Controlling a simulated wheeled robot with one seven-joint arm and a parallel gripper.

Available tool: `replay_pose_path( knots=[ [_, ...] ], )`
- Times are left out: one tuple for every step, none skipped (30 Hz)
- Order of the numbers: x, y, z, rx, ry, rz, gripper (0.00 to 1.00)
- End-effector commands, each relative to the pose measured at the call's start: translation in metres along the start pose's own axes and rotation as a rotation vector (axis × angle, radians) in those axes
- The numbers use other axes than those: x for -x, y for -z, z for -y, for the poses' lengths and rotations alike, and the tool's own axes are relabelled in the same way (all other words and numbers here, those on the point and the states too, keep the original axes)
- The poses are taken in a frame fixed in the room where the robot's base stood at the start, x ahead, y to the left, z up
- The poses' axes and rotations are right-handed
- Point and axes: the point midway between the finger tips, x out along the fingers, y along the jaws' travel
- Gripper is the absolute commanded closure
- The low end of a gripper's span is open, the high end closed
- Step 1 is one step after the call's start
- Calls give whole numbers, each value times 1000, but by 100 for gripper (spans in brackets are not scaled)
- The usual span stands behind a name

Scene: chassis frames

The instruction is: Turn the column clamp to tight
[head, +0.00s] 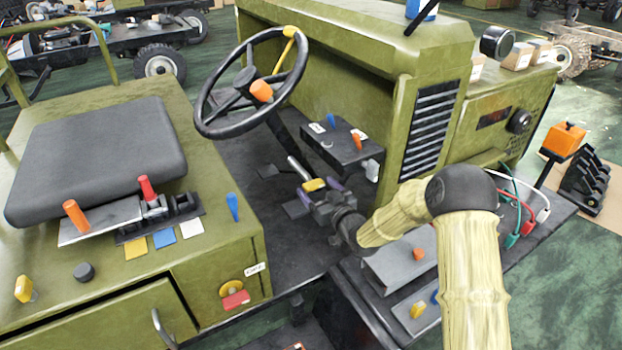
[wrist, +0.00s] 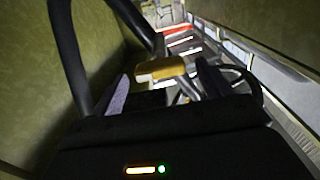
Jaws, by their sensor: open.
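A short silver lever with a yellow grip (head: 314,184) stands low by the foot of the steering column; it looks like the column clamp, though no label shows. My gripper (head: 321,187) is open at this grip, one finger to each side in the head view. In the wrist view the yellow grip (wrist: 160,69) lies just beyond and between the spread fingertips of my gripper (wrist: 162,82). A gap shows beside the left finger; contact on the right cannot be told. The lever's lower end is hidden.
The black steering wheel (head: 252,82) with an orange knob is above and left. A small dark panel (head: 340,143) with blue and orange levers is close behind my gripper. The seat box (head: 120,250) with several levers is left. The dark floor (head: 235,160) between is mostly clear.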

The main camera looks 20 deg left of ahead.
Motion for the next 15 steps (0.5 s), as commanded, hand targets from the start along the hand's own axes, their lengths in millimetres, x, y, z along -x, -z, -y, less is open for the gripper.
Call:
replay_pose_path(
  knots=[
    [-8, 1, 1, -1, 1, -1, 22],
    [-13, 1, 1, -1, 1, -1, 22],
    [-18, 1, 1, -1, 1, -1, 22],
    [-22, 1, 1, -1, 1, -2, 22],
    [-26, 1, 1, -1, 1, -1, 22],
    [-30, 1, 0, -1, 0, -1, 22],
    [-34, 1, 0, -1, 0, -1, 22],
    [-36, 1, 0, 0, 0, -2, 22],
    [-39, 0, 1, -1, 0, 0, 22],
    [-41, 0, 1, -1, 0, 0, 22],
    [-42, 0, 1, -1, 0, 0, 22],
    [-44, 0, 0, -1, 0, 0, 22],
    [-44, 0, 0, -1, 0, 0, 22],
    [-44, 0, 0, -1, 0, 0, 22],
    [-45, 0, 0, -1, 0, 0, 22]
  ],
)
